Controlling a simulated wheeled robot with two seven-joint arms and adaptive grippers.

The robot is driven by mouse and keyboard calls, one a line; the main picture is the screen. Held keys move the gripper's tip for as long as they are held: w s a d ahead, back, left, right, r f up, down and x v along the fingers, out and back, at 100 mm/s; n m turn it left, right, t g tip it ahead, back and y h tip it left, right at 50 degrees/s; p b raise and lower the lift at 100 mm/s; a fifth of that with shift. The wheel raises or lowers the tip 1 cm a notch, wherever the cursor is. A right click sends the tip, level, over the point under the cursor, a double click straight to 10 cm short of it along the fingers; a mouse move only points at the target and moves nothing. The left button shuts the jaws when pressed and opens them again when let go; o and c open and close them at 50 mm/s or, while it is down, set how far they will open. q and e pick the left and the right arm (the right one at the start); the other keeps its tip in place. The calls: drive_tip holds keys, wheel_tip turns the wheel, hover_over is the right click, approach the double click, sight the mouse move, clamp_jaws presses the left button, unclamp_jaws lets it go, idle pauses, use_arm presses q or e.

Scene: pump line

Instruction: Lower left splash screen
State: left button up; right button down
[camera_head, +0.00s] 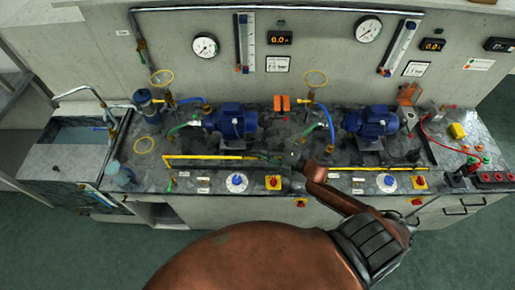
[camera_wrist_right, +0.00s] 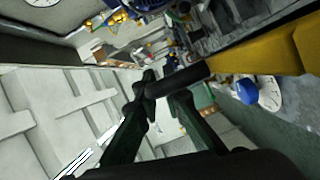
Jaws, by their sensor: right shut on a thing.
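The left splash screen (camera_head: 205,157) shows as a yellow-edged frame along the front left of the bench in the head view. Its yellow bar ends in a dark grip near my right gripper (camera_head: 287,160). In the wrist view the yellow bar (camera_wrist_right: 262,52) comes in from the right and carries a dark cylindrical grip (camera_wrist_right: 185,79). The two fingers of my right gripper (camera_wrist_right: 163,92) are shut on this grip. The screen's pane is too faint to make out. My left gripper is not in view.
Behind the bar stand two blue pumps, left (camera_head: 232,120) and right (camera_head: 370,122), with hoses. A second screen's bar (camera_head: 385,168) lies along the front right. Blue knobs and yellow-red switches (camera_head: 273,182) line the front panel. A sink (camera_head: 80,135) is at the left.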

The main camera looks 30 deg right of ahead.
sight(262, 160)
wheel_tip(262, 160, down, 6)
drive_tip(key=b, duration=0.3)
drive_tip(key=shift+d, duration=0.1)
drive_tip(key=c, duration=2)
unclamp_jaws()
drive_tip(key=shift+c, duration=0.2)
drive_tip(key=v, duration=1.2)
drive_tip(key=shift+r, duration=0.1)
